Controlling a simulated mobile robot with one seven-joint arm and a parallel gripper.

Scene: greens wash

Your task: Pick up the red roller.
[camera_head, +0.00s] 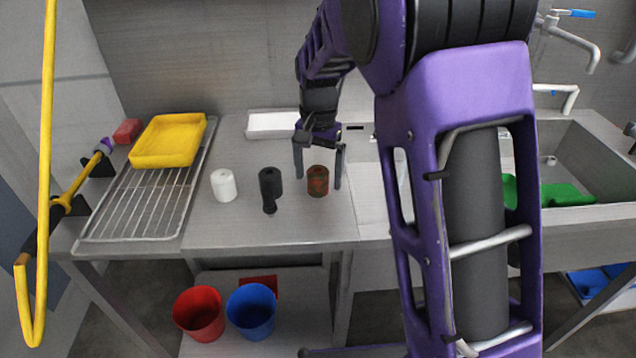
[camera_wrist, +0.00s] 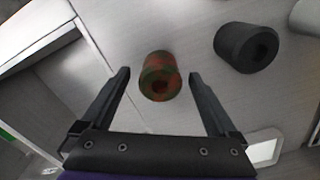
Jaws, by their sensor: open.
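The red roller (camera_head: 318,181) is a short cylinder with a mottled red and green surface and a dark hole in its end. It stands on the steel counter in the head view, beside a black roller. In the wrist view the red roller (camera_wrist: 160,76) sits between the lines of the two fingers, near and slightly beyond their tips. My gripper (camera_head: 318,182) is open and comes down from above, with one finger on each side of the roller in the head view. In the wrist view my gripper (camera_wrist: 158,78) is empty, and neither finger visibly touches the roller.
A white roller (camera_head: 223,185) is farther left. A yellow tray (camera_head: 168,141) lies on a wire rack (camera_head: 130,215). A sink (camera_head: 585,150) is at right.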

